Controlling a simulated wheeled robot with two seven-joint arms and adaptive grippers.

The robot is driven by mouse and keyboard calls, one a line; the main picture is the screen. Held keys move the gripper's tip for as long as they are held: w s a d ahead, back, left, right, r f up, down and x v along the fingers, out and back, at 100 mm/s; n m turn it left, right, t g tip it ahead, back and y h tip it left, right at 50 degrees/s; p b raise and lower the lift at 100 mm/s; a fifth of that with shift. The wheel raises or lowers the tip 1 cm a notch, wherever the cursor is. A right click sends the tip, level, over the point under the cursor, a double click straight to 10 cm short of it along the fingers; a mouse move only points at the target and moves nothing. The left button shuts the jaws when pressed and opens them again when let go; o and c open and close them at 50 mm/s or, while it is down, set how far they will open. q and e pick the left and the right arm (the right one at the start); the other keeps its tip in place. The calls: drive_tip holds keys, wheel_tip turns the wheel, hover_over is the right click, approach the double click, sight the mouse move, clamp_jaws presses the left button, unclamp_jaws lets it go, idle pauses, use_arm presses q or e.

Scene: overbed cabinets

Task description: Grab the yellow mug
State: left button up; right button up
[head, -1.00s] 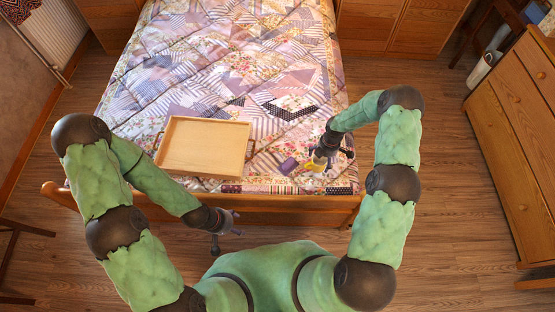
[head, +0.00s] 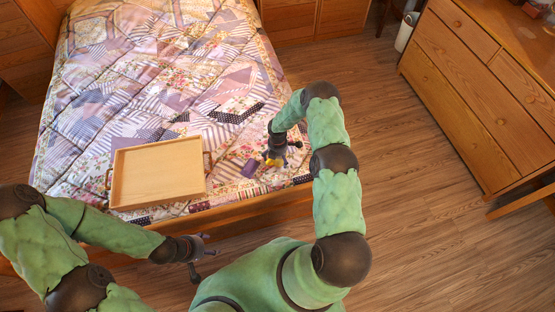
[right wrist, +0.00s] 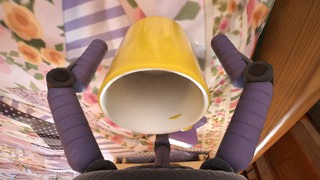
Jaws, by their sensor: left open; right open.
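The yellow mug (right wrist: 155,55) fills the middle of the right wrist view, its white inside facing the camera. In the head view the mug (head: 274,162) is a small yellow patch on the quilt, partly hidden by my right gripper. My right gripper (right wrist: 160,55) is open, with one purple finger on each side of the mug and gaps visible between fingers and mug. My left gripper (head: 204,257) is open and empty, low in front of the bed's foot end.
A wooden tray (head: 157,175) lies on the patchwork quilt (head: 165,75), left of the mug. A small purple object (head: 250,168) lies just left of the mug. The wooden footboard (head: 240,217) runs along the bed's near edge. A wooden dresser (head: 480,100) stands right; floor between is clear.

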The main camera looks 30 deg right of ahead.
drive_tip(key=shift+f, duration=0.65)
drive_tip(key=c, duration=1.4)
drive_tip(key=shift+s, duration=0.1)
